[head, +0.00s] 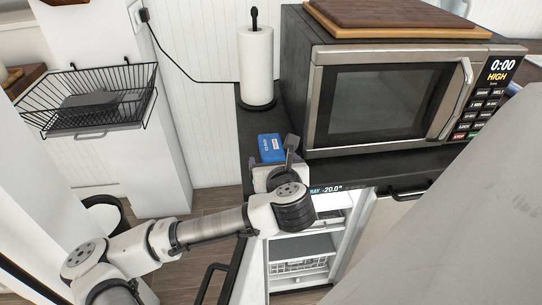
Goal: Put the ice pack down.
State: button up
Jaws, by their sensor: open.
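The blue ice pack (270,147) with a small white label is on the dark countertop (256,118), left of the microwave and in front of the paper towel roll. My gripper (275,157) is open at the near edge of the ice pack. One grey finger stands up at the pack's right side. The gripper and wrist hide the near part of the pack, so I cannot tell whether the fingers still touch it.
A microwave (385,100) with boards on top (395,20) stands close on the right. A paper towel holder (257,60) stands behind. Below the counter, an open freezer (300,245) shows a -20.0° display. A wire basket (95,75) hangs at the left.

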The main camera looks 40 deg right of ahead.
aim_at(273, 152)
jog(key=shift+p+x, duration=0.65)
jog(key=shift+x, duration=2.7)
jog(key=shift+s+d+r, duration=0.1)
jog(key=shift+s+d, duration=0.05)
jog(key=shift+d, duration=0.05)
jog(key=c, duration=1.1)
jog(key=shift+c, duration=0.9)
jog(key=shift+r, duration=0.15)
